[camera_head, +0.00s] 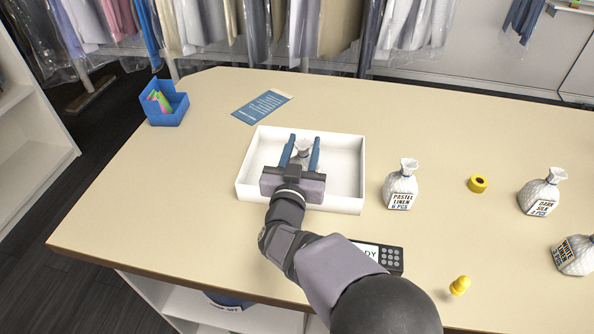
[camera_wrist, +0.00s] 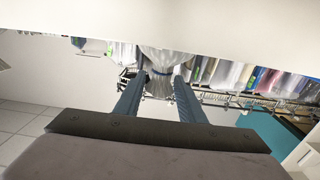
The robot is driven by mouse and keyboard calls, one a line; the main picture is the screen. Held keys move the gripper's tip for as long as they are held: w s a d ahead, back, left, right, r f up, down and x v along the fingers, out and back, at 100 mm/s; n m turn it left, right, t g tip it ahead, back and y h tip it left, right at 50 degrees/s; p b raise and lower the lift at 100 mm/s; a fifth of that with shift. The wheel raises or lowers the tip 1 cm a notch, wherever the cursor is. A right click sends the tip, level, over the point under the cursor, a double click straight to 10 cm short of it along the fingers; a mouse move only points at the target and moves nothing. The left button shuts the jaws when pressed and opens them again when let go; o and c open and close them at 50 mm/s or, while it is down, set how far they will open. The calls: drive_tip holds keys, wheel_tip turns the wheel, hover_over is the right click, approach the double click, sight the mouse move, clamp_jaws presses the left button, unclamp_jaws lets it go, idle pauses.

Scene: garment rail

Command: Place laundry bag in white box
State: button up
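A white box (camera_head: 346,160), open at the top, stands on the table near the middle of the head view. My gripper (camera_head: 303,142) is over its inside, with the two blue fingers pointing away toward the far wall. The pale neck of a laundry bag (camera_head: 303,157) shows between the fingers, which look closed on it. Most of this bag is hidden behind my gripper. In the wrist view, the pale bag (camera_wrist: 165,60) is between the fingertips (camera_wrist: 162,78). I cannot tell whether its base touches the box floor.
A white laundry bag labelled pastel linen (camera_head: 400,186) stands right of the box. Two more bags (camera_head: 541,192) (camera_head: 574,255), a yellow tape roll (camera_head: 477,184) and a yellow knob-shaped item (camera_head: 460,285) are farther right. A blue leaflet (camera_head: 262,106), blue bin (camera_head: 166,104) and dark keypad device (camera_head: 390,259) also lie around.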

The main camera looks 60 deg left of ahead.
drive_tip(key=b+v, duration=0.1)
drive_tip(key=v, duration=0.7)
drive_tip(key=shift+s+d+r+b, duration=0.1)
drive_tip(key=shift+b, duration=0.2)
drive_tip(key=w+d+r+m+g+h+p, duration=0.1)
drive_tip(key=w+d+r+m+h, duration=0.2)
drive_tip(key=w+d, duration=1.6)
drive_tip(key=d+f+m+g+h+p, duration=0.1)
drive_tip(key=d+f+h, duration=0.1)
drive_tip(key=d, duration=0.7)
drive_tip(key=w+d+f+m+g+h+p, duration=0.1)
drive_tip(key=d+f+g+h, duration=0.1)
drive_tip(key=d, duration=0.7)
drive_tip(key=w+d+f+m+g+h+p, duration=0.1)
drive_tip(key=d+f+m+g+h, duration=0.1)
drive_tip(key=d+f, duration=0.3)
drive_tip(key=shift+d+f+h+p, duration=0.15)
drive_tip(key=shift+d+h+p, duration=0.5)
drive_tip(key=shift+d, duration=1.75)
drive_tip(key=s+d+f+m+g+h, duration=0.1)
drive_tip(key=s+d+f+g, duration=0.1)
drive_tip(key=s+d, duration=0.3)
drive_tip(key=s+d+f+m+g+h, duration=0.1)
drive_tip(key=s+d+f+g, duration=0.2)
drive_tip(key=s+d, duration=0.3)
drive_tip(key=s+g, duration=0.1)
drive_tip(key=s, duration=0.4)
drive_tip(key=shift+d+g, duration=0.15)
drive_tip(key=shift+g, duration=0.25)
